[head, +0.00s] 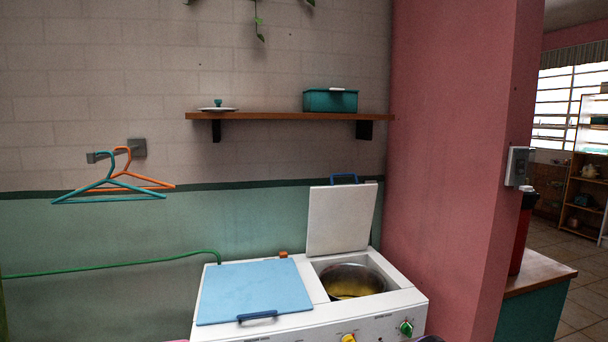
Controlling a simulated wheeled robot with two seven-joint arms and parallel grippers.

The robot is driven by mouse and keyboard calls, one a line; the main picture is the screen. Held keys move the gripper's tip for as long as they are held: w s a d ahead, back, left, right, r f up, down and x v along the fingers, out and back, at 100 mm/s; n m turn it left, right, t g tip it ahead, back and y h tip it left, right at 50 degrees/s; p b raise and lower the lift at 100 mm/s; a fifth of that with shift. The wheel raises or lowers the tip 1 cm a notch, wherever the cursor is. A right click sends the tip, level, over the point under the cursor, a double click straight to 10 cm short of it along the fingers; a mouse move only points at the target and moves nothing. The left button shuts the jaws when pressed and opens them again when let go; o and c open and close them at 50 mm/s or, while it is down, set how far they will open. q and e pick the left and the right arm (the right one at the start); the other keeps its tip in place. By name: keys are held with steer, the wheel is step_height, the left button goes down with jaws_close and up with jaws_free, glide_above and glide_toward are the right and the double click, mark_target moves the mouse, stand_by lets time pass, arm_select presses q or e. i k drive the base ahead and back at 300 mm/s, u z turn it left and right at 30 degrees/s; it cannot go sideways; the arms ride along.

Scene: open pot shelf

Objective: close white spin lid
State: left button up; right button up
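The white spin lid (340,222) stands open and nearly upright at the back of the right side of a white twin-tub washer (410,298). A blue handle (343,178) sits on its top edge. Below it the round metal spin tub (352,281) is uncovered, with something yellowish inside. Neither of my grippers can be made out in the head view.
A light blue lid (254,291) with a dark blue handle lies flat over the washer's left side. A pink wall (450,150) stands close on the right. A wooden shelf (280,116) hangs above, and hangers (115,190) hang at left.

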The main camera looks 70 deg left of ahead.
mark_target(340, 218)
steer(key=k, duration=0.15)
steer(key=u, duration=1.2)
